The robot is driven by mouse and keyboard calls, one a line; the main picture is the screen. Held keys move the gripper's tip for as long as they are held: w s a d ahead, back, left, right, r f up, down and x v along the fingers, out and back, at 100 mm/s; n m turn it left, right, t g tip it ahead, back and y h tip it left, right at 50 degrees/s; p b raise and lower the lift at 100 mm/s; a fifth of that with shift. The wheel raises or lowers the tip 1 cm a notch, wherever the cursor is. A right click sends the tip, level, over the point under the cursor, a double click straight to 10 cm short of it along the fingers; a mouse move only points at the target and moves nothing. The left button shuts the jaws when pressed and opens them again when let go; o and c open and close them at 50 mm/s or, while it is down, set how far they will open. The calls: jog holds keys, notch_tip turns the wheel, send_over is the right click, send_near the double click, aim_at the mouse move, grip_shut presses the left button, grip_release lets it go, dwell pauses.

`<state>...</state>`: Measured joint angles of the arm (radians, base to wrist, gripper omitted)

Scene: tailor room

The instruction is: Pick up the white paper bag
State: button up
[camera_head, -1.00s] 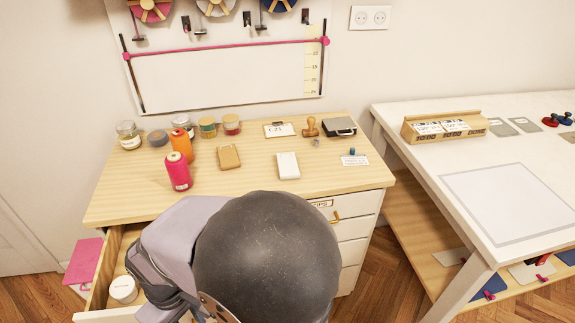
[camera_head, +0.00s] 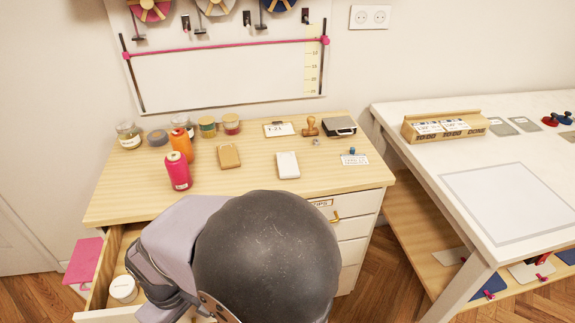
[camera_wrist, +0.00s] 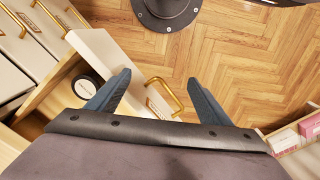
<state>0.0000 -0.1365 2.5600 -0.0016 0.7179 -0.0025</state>
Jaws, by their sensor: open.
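The white paper bag (camera_head: 287,165) looks like a small flat white packet. It lies on the wooden desk top (camera_head: 250,191), right of a brown packet of similar shape. My gripper (camera_wrist: 160,82) is open and empty in the wrist view, pointing down. The gold handle (camera_wrist: 164,96) of an open drawer shows between its fingers; how close they are to it I cannot tell. The white bag is not in the wrist view. In the head view my dark round arm joint hides the gripper's fingers.
The brown packet (camera_head: 229,156), pink spool (camera_head: 178,171) and orange spool (camera_head: 181,145) stand left of the bag. A clipboard (camera_head: 279,130), stamp (camera_head: 310,126) and black case (camera_head: 339,126) lie behind.

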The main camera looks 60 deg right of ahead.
jog(key=shift+r, duration=0.1)
jog(key=w+d+r+m+t+h+b, duration=0.1)
jog(key=w+d+m+t+h+b, duration=0.1)
jog(key=d, duration=0.9)
jog(key=w+d+r+m+t+h+b, duration=0.2)
jog(key=w+d+m+t+h, duration=0.1)
jog(key=d, duration=0.9)
jog(key=w+d+r+m+t+h+b, duration=0.2)
jog(key=w+d+m+t, duration=0.1)
jog(key=d, duration=0.9)
jog(key=shift+w+r+m+h+b, duration=0.2)
jog(key=shift+w+m+h+b, duration=0.1)
jog(key=shift+w+b, duration=0.1)
jog(key=s+d+t+h+b, duration=0.1)
jog(key=d+b, duration=0.1)
jog(key=s+d+t+h+b, duration=0.1)
jog(key=s+d+b, duration=0.1)
jog(key=d, duration=0.1)
jog(key=s+d+h+b, duration=0.1)
jog(key=d+b, duration=0.1)
jog(key=d, duration=0.1)
jog(key=shift+s+r+t, duration=0.15)
jog(key=shift+s+t, duration=0.05)
jog(key=shift+t, duration=0.2)
jog(key=shift+s+d+h+b, duration=0.3)
jog(key=shift+s+d+b, duration=0.05)
jog(key=shift+s+b, duration=0.2)
jog(key=shift+x, duration=3.7)
jog(key=c, duration=1.2)
